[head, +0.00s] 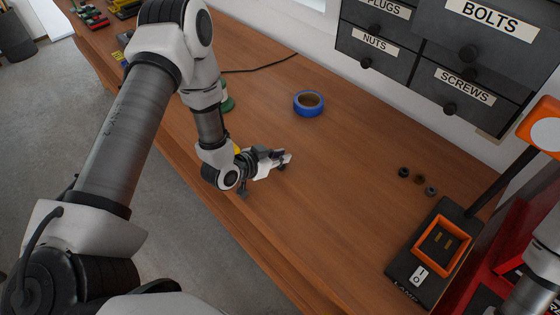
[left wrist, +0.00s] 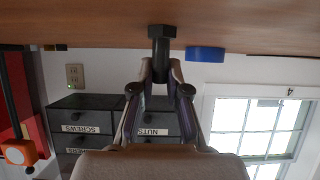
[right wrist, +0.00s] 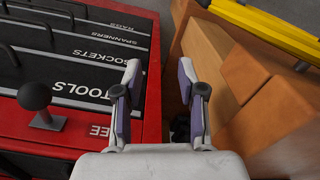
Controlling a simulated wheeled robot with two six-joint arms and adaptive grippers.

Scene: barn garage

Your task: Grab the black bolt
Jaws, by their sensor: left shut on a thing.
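The black bolt (left wrist: 161,42) shows its hex head and short shank in the left wrist view, which is upside down. It is between the fingertips of my left gripper (left wrist: 160,75), which is shut on it. The bolt is at the wooden tabletop; I cannot tell whether it still touches the wood. In the head view my left gripper (head: 283,158) is low over the middle of the bench, and the bolt (head: 283,167) is a small dark shape partly hidden by the fingers. My right gripper (right wrist: 160,80) is open and empty, above a red tool chest.
A blue tape roll (head: 308,104) lies beyond the left gripper. Dark nuts (head: 419,179) lie to the right, near a lamp base (head: 410,265) with an orange-rimmed tray (head: 464,258). Labelled drawers (head: 440,60) stand at the back. The bench middle (head: 345,190) is clear.

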